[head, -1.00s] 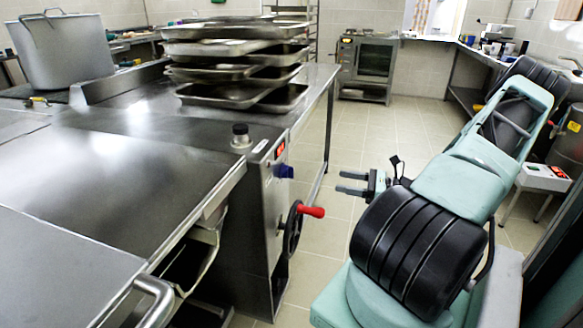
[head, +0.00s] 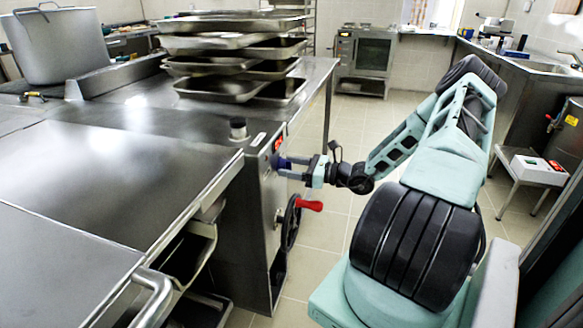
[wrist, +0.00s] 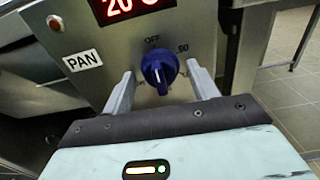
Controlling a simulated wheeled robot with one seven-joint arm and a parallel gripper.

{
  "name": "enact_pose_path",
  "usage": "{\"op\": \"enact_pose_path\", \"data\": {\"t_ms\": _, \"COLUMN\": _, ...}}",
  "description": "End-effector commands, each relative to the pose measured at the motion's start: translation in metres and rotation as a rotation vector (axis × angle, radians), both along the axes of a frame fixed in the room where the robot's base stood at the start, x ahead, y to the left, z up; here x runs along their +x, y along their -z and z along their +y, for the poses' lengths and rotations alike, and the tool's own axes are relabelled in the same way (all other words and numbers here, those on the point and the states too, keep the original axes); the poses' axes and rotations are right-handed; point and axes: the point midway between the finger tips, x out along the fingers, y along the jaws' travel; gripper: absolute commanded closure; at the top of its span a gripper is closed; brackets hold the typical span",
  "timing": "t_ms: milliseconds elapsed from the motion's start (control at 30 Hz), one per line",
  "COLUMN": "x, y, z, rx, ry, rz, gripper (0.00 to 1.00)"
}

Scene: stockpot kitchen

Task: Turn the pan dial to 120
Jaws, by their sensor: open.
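The pan dial is a blue knob (wrist: 160,68) on the steel front panel, below a red display (wrist: 125,8) that reads about 20 and beside a "PAN" label (wrist: 83,62). "OFF" is printed above the knob and "50" or similar to its right, partly cut off. In the head view the knob (head: 279,162) is partly hidden by my fingers. My gripper (wrist: 162,88) is open, with one finger on each side of the knob in the wrist view. I cannot tell whether the fingers touch it.
A handwheel with a red handle (head: 309,204) sits on the panel just below my gripper. Stacked steel trays (head: 235,50) stand on the counter behind. A small black-topped cap (head: 238,129) sits on the counter edge. The tiled floor (head: 325,235) to the right is open.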

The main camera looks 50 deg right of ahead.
Motion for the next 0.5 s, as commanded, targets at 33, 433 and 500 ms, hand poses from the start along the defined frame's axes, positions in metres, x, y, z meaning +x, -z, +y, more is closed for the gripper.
{"op": "enact_pose_path", "data": {"t_ms": 33, "x": 0.0007, "y": 0.0001, "z": 0.0003, "rx": 0.0, "ry": 0.0, "rz": 0.0, "gripper": 0.41}}
{"op": "enact_pose_path", "data": {"t_ms": 433, "x": 0.0004, "y": 0.0001, "z": 0.0, "rx": -0.001, "ry": 0.0, "rz": 0.001, "gripper": 0.86}}
{"op": "enact_pose_path", "data": {"t_ms": 500, "x": 0.0004, "y": 0.0001, "z": 0.0, "rx": 0.0, "ry": 0.0, "rz": 0.001, "gripper": 0.86}}
